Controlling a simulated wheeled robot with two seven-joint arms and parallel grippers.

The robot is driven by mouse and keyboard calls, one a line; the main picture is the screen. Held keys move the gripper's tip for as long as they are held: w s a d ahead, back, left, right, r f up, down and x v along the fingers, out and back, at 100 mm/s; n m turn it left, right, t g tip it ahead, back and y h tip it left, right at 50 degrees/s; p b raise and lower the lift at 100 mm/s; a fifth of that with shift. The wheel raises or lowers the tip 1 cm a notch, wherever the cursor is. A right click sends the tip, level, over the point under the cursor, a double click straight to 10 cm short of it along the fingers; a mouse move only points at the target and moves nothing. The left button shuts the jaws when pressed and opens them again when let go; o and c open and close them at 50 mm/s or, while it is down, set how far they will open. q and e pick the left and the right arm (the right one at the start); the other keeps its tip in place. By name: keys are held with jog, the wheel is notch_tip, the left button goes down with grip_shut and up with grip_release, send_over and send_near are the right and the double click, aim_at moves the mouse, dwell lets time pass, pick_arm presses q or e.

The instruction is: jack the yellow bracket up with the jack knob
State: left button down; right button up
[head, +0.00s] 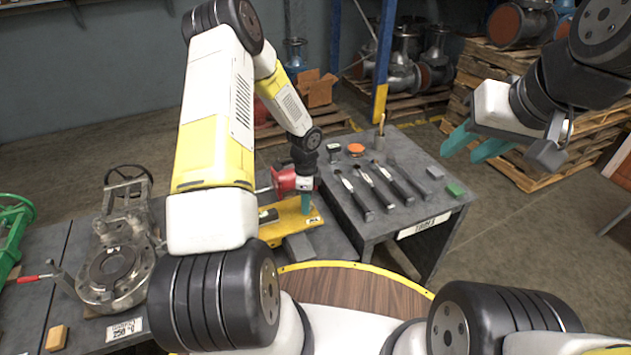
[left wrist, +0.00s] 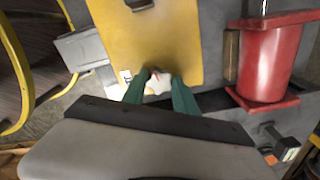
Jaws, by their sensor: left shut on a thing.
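The yellow bracket (head: 290,225) lies on the bench below my left gripper in the head view. Its flat yellow plate (left wrist: 155,45) fills the upper middle of the left wrist view. My left gripper (left wrist: 158,80) is shut on a small whitish knob with a reddish mark, seemingly the jack knob (left wrist: 158,84), at the plate's near edge. The fingers hide part of the knob. In the head view my left gripper (head: 306,208) points down at the bracket's right end. My right gripper (head: 475,146) is open and empty, above the floor at the right.
A red cylindrical part (left wrist: 270,62) stands beside the bracket. A grey side table (head: 410,215) carries several dark tools, an orange disc (head: 356,149) and a green block (head: 455,190). A metal valve (head: 112,265) stands on the bench at left. Pallets (head: 500,110) lie behind.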

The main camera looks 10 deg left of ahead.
pick_arm(q)
jog(key=c, duration=1)
grip_release()
jog(key=shift+f, duration=0.1)
jog(key=shift+o, duration=0.2)
jog(key=shift+r, duration=3.95)
